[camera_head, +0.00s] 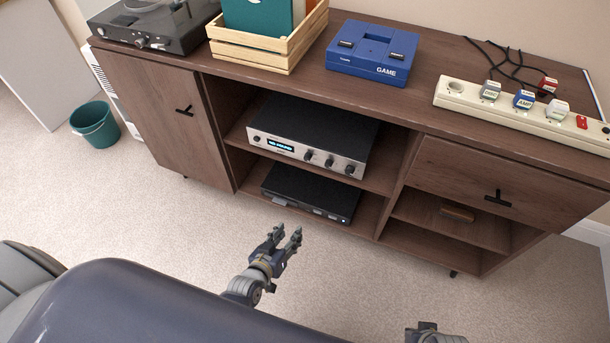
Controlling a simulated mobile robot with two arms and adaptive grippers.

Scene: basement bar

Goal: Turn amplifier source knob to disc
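The amplifier (310,140) is a silver-fronted black box on the upper middle shelf of the brown cabinet. Its front has a small lit blue display (280,145), too small to read surely, and three dark knobs, at left (308,155), middle (329,162) and right (349,169). Their labels and pointer positions are too small to read, so I cannot tell which is the source knob. My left gripper (287,231) is open and empty, low in front of the cabinet, apart from the amplifier. Only a piece of my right arm shows at the bottom edge; its fingers are hidden.
A black disc player or similar flat box (312,192) lies on the shelf below. On the cabinet top (300,85) are a turntable (155,22), a wooden crate (268,48), a blue game console (372,50) and a power strip (520,115). Carpet (190,250) in front is clear.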

